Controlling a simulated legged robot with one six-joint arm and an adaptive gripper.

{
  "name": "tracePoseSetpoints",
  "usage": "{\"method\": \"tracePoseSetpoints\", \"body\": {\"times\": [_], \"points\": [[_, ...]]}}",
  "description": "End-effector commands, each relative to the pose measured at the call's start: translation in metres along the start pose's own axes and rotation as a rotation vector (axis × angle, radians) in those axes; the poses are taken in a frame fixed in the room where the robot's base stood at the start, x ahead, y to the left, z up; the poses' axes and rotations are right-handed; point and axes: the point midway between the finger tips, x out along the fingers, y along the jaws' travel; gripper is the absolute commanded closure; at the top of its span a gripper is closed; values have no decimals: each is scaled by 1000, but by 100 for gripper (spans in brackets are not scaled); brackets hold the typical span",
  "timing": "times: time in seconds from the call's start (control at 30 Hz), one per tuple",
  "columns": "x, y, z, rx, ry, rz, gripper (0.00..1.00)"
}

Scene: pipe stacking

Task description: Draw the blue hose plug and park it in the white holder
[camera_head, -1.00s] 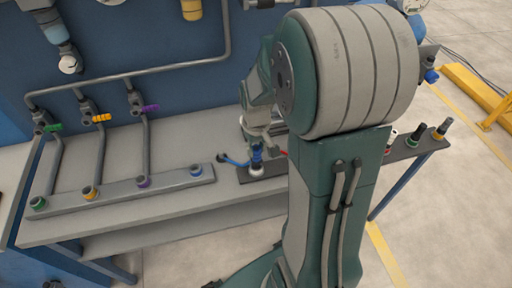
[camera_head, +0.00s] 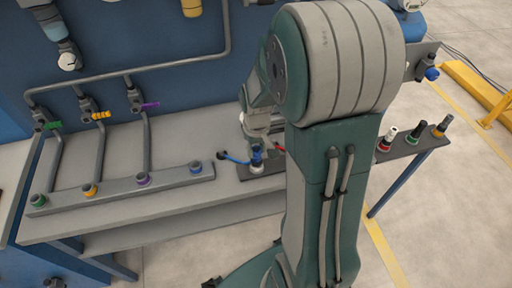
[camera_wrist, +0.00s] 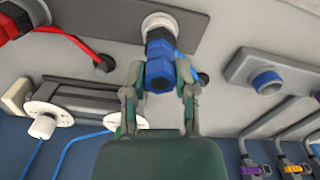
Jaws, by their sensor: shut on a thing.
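The blue hose plug (camera_wrist: 160,68) is between the fingers of my gripper (camera_wrist: 160,92), which is shut on it. The plug's dark end meets the white ring of the holder (camera_wrist: 157,22) in the wrist view; I cannot tell how deep it sits. In the head view the blue plug (camera_head: 257,156) stands upright directly over the white holder (camera_head: 257,170) at the dark rack's left end. Its blue hose (camera_head: 235,160) trails to the left. The blue-ringed port (camera_head: 195,168) on the grey manifold is free of the plug; it also shows in the wrist view (camera_wrist: 267,82).
Several plugs, with white (camera_head: 389,135), dark and orange-topped ends, stand at the rack's right end. The manifold bar (camera_head: 120,190) runs along the bench at left. My arm hides the rack's middle.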

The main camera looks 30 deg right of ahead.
Motion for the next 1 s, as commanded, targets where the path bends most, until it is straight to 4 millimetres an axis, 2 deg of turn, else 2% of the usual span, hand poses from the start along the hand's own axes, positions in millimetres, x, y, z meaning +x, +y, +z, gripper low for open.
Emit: {"method": "tracePoseSetpoints", "body": {"times": [0.1, 0.13, 0.17, 0.2, 0.23, 0.67, 0.77, 1.0], "points": [[0, 0, 0, 0, 1, 0, 100], [-1, 0, 0, 0, 1, 0, 59], [-1, 0, 0, 0, 1, 0, 46], [-1, 0, 0, 0, 1, 0, 28], [-1, 0, 0, 0, 1, 0, 24], [-4, 0, -1, 0, 3, 1, 24], [-16, 0, -2, 0, 6, 2, 24], [-65, 0, -2, 0, 7, 2, 24]]}}
